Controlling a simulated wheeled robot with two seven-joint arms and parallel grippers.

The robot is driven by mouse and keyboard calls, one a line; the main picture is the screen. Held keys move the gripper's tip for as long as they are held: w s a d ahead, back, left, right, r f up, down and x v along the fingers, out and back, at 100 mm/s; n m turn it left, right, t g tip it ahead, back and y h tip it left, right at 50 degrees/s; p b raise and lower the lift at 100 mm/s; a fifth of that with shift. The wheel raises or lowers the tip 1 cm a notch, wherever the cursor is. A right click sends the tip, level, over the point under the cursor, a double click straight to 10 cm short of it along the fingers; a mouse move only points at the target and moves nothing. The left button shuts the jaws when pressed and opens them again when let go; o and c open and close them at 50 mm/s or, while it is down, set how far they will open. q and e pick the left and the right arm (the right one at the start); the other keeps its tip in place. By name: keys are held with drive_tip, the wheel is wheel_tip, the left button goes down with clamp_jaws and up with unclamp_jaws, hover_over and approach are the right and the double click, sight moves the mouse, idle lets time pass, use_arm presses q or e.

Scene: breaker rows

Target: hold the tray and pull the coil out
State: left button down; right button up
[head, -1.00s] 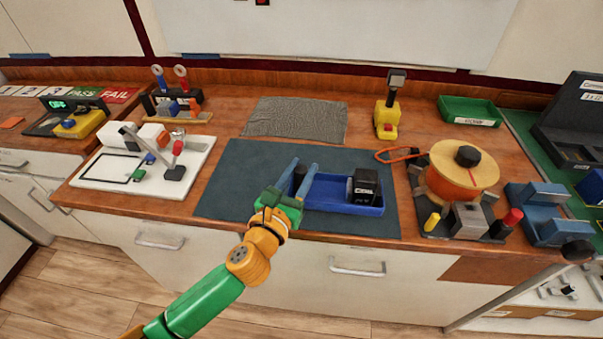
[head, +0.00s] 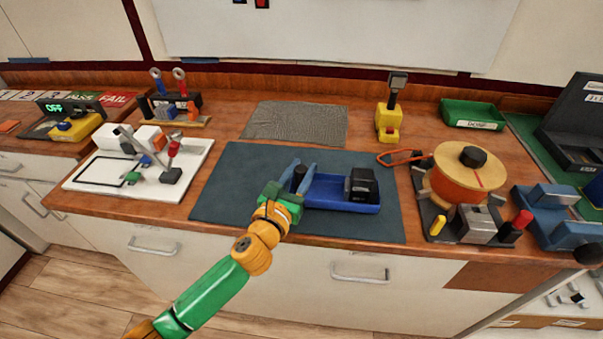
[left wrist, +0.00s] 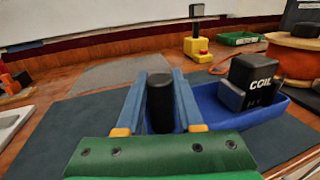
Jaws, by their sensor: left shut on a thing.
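The blue tray (head: 340,207) lies on the dark mat near the front edge of the bench. The black coil (head: 362,184) stands in its right end; in the left wrist view the coil (left wrist: 258,78) shows its white COIL label. A black upright post (left wrist: 160,103) is at the tray's left end. My left gripper (head: 304,172) reaches in from the front, its two blue fingers on either side of this post, shut on it. My right gripper is not in view.
The dark mat (head: 240,195) is clear left of the tray. An orange spool (head: 458,180) on a fixture stands to the right. A yellow device (head: 388,120) and a green bin (head: 470,114) are behind. A white board (head: 100,186) with parts lies to the left.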

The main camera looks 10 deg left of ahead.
use_arm(q)
drive_tip(key=shift+w+a+f+b, duration=0.2)
drive_tip(key=shift+w+f+b, duration=1.45)
drive_tip(key=shift+w, duration=0.25)
drive_tip(key=shift+f, duration=0.1)
drive_tip(key=shift+s+f, duration=0.15)
drive_tip(key=shift+f, duration=0.1)
idle(0.7)
